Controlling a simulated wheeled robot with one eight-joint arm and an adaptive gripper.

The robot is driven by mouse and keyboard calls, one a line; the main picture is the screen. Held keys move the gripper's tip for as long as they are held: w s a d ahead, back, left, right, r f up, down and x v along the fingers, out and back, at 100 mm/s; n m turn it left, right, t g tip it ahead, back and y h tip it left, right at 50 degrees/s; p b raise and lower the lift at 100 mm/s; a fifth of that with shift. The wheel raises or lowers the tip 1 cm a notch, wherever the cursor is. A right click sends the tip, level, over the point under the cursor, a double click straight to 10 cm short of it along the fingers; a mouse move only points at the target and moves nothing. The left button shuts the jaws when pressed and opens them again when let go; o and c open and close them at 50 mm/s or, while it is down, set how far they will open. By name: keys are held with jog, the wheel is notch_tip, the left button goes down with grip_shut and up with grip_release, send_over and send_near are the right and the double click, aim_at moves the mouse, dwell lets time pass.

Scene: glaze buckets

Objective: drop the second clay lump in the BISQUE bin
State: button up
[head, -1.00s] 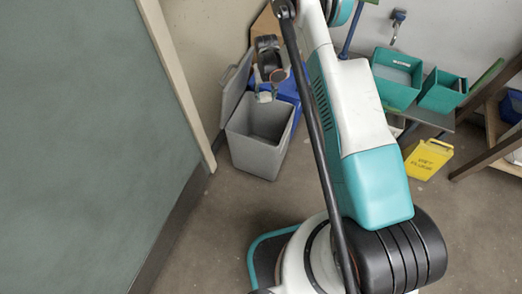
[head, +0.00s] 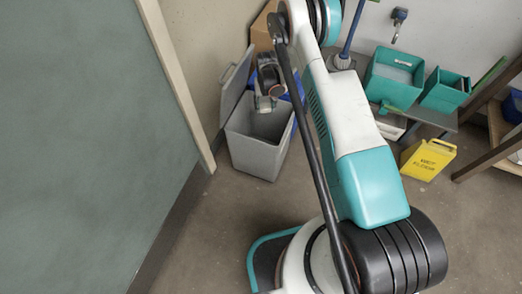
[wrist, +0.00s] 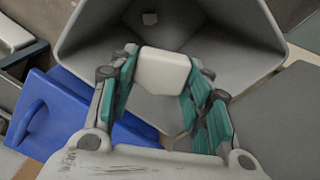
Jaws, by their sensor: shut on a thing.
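A pale, off-white clay lump (wrist: 163,72) sits between the teal fingers of my gripper (wrist: 160,88), which is shut on it. The wrist view looks down into an open grey bin (wrist: 95,35) beneath the lump. The lump cannot be made out there. No label on the grey bin is readable, so I cannot tell whether it is the BISQUE one.
The grey bin's lid (head: 236,82) stands open at its left, near the wall. A blue bin (wrist: 65,112) is close beside it. Teal tubs (head: 393,78) stand on a low bench at right. A yellow container (head: 428,160) is on the floor, which is clear in front.

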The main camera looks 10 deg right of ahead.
jog(key=o, duration=1.3)
jog(key=shift+c, duration=0.2)
jog(key=shift+r, duration=0.1)
notch_tip(320, 180, up, 12)
